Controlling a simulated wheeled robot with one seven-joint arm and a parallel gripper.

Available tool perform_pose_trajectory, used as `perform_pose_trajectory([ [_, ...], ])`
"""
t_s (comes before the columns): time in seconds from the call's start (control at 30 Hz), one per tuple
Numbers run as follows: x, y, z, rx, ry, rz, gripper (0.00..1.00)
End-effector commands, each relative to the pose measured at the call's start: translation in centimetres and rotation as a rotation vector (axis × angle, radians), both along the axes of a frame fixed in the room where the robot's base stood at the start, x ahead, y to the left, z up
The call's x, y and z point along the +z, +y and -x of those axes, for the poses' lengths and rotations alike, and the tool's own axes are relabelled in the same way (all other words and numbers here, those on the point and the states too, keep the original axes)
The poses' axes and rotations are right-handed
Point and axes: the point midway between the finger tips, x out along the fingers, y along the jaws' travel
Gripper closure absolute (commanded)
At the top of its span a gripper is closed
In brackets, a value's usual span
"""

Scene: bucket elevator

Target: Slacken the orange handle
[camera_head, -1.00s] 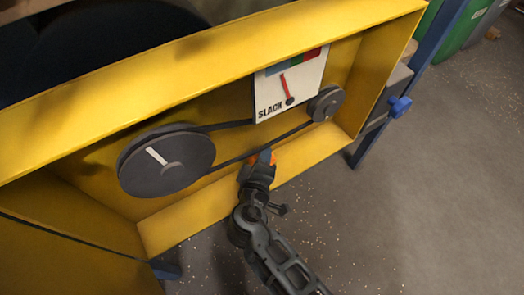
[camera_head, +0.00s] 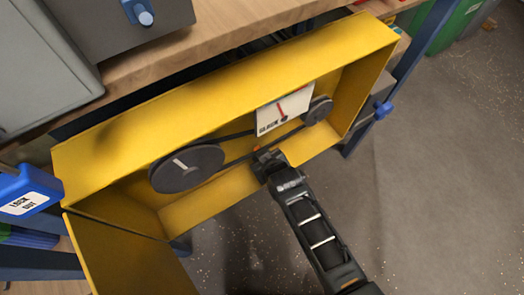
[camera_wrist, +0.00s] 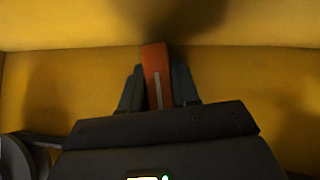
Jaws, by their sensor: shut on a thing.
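The orange handle (camera_wrist: 155,68) stands between the two fingers of my gripper (camera_wrist: 158,88) in the wrist view, with a finger against each side. In the head view my gripper (camera_head: 266,158) is inside the yellow housing, just below the belt, and only a small orange bit of the handle (camera_head: 257,149) shows past it. My gripper is shut on the handle. The gauge (camera_head: 284,110) with its red needle and the word SLACK is above and right of my gripper. The handle's mount is hidden.
A large dark pulley (camera_head: 187,168) and a small pulley (camera_head: 317,111) carry the belt. The yellow housing (camera_head: 215,80) has raised walls around my gripper. An open yellow door (camera_head: 115,255) hangs at lower left. A blue lockout box (camera_head: 28,190) is at far left.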

Motion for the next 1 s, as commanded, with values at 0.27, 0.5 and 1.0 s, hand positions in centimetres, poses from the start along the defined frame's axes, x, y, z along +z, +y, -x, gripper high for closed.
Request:
perform_pose_trajectory([
  [0.27,0.04,-0.13,-0.09,-0.004,0.072,-0.106,1.00],
  [0.5,-0.07,-0.08,-0.04,-0.002,0.101,-0.147,1.00],
  [1.0,-0.15,-0.06,0.01,-0.002,0.109,-0.157,0.69],
])
